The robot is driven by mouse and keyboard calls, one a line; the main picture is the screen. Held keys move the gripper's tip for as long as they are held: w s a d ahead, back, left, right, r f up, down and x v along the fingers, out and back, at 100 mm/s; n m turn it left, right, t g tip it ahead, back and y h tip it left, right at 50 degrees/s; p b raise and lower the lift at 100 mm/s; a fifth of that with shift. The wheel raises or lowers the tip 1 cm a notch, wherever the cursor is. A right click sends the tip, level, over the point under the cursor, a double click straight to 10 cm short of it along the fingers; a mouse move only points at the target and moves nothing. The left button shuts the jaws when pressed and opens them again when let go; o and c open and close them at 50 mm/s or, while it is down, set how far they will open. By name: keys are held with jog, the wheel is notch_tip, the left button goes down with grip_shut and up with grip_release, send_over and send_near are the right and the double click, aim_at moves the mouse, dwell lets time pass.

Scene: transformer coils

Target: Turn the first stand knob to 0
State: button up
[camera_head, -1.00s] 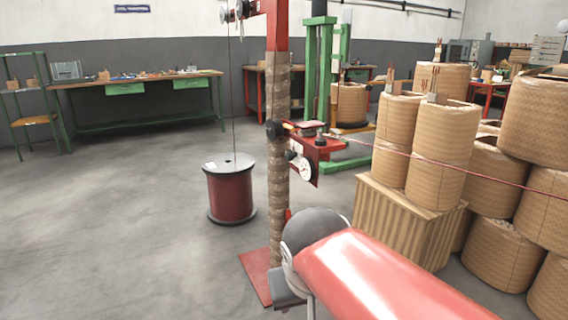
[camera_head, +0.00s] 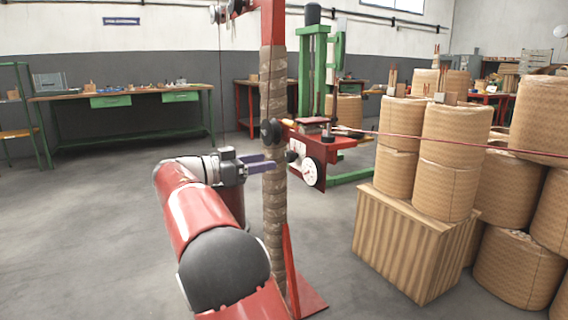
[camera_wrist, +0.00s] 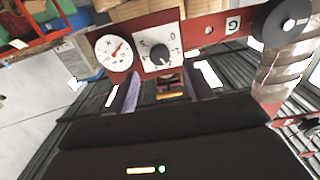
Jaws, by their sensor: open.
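The red stand (camera_head: 275,205) has a wrapped post and a red bracket with a white round dial (camera_head: 311,172). A dark knob (camera_head: 292,156) sticks out beside the dial. In the wrist view, the knob (camera_wrist: 160,53) sits on a white square plate with printed marks, right of the round dial (camera_wrist: 113,52). Its exact setting is too small to tell. My gripper (camera_head: 273,164) is left of the post in the head view, level with the bracket. In the wrist view, my gripper (camera_wrist: 164,88) is open and empty, its fingers below the knob plate and apart from it.
A dark round disc (camera_wrist: 283,20) and the wrapped post (camera_wrist: 283,72) are close at right in the wrist view. A red cable (camera_head: 440,142) runs right from the stand. Coils on a wooden box (camera_head: 400,245) stand at right. Floor at left is open.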

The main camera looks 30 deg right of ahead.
aim_at(286, 158)
jog(key=d, duration=0.7)
jog(key=c, duration=0.9)
jog(key=shift+c, duration=0.2)
